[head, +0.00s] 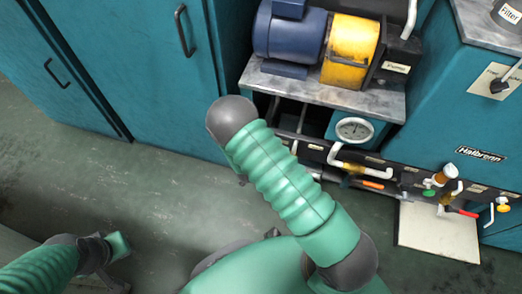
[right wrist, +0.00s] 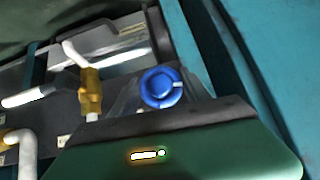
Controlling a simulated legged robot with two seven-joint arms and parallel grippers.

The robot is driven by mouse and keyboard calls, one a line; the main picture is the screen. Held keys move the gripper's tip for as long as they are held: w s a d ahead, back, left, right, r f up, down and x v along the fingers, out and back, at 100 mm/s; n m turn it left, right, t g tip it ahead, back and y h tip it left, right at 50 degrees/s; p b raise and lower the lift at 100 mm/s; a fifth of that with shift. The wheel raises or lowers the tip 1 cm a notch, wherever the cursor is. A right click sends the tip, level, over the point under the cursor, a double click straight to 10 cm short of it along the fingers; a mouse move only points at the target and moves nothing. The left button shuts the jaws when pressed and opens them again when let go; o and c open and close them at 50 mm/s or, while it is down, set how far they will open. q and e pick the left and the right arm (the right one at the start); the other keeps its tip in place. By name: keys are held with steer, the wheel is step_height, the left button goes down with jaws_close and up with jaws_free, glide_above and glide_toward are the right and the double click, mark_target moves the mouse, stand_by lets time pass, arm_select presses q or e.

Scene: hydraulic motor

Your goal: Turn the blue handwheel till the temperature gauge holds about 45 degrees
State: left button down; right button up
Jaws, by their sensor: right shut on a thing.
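The blue handwheel (right wrist: 162,88) shows in the right wrist view, just beyond the dark edge of my wrist. My right gripper (right wrist: 160,103) is shut on it, with greyish fingers at its sides. In the head view my right arm hides the handwheel and this gripper. A round white gauge (head: 355,129) sits on a teal panel under the pump shelf; its needle and figures are too small to read. My left gripper (head: 116,246) is at the lower left, over the floor and far from the handwheel; its jaw opening cannot be made out.
A blue motor (head: 289,36) and a yellow coupling cover (head: 350,50) stand on the shelf above the gauge. A dark manifold (head: 385,176) with pipes and coloured valves runs below. Teal cabinets (head: 130,60) stand left. A pale mat (head: 438,232) lies on the otherwise clear floor.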

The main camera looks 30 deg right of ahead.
steer(key=o, duration=1.4)
steer(key=shift+s, duration=0.1)
steer(key=p+v, duration=0.8)
steer(key=v, duration=0.8)
steer(key=shift+s+a+r+p, duration=0.2)
steer(key=shift+a+p, duration=0.1)
steer(key=shift+p, duration=0.1)
